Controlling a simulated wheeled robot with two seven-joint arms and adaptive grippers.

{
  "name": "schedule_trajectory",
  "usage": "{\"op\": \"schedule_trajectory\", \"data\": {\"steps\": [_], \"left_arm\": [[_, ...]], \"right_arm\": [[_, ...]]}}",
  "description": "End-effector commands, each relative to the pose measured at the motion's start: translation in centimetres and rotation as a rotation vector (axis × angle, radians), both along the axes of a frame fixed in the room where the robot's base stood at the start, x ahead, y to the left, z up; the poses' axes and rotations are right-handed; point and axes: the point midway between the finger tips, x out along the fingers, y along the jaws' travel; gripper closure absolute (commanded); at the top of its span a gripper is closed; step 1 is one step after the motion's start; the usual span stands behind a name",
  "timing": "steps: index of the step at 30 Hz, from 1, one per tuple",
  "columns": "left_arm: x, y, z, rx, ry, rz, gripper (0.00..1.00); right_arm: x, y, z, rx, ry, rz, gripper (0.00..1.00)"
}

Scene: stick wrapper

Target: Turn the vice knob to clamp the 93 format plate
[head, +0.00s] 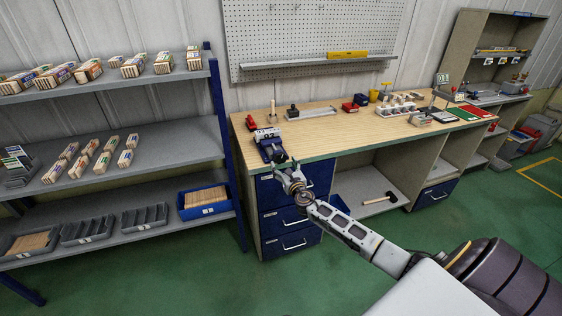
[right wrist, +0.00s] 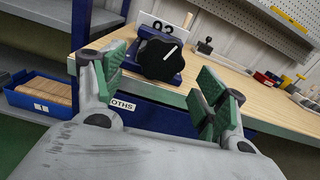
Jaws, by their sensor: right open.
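The blue vice (head: 268,146) sits at the left front corner of the wooden workbench. In the right wrist view its black knob (right wrist: 160,60) with a white pointer line faces me. The white plate marked 93 (right wrist: 149,22) stands upright in the vice behind the knob, its lower part hidden. It also shows small in the head view. My right gripper (head: 285,168) is in front of the vice. In the wrist view its green-padded fingers (right wrist: 164,78) are open, one on each side of the knob and nearer the camera, with nothing between the pads. My left gripper is out of view.
The workbench (head: 325,127) holds a red item, a tray and several tools to the right of the vice. Blue drawers (head: 297,220) lie below the vice. A grey shelf rack (head: 170,145) with boxes stands at the left.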

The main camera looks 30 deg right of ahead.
Motion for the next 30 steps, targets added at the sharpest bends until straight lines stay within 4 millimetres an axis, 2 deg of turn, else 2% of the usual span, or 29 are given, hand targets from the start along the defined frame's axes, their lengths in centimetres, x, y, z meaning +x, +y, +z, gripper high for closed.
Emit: {"op": "schedule_trajectory", "data": {"steps": [15,30], "left_arm": [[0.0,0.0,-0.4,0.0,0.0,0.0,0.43],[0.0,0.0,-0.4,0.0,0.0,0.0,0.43]], "right_arm": [[3.5,-0.8,0.0,0.0,-0.001,0.0,0.28],[4.3,-1.0,0.0,0.0,0.0,0.001,0.28]]}}
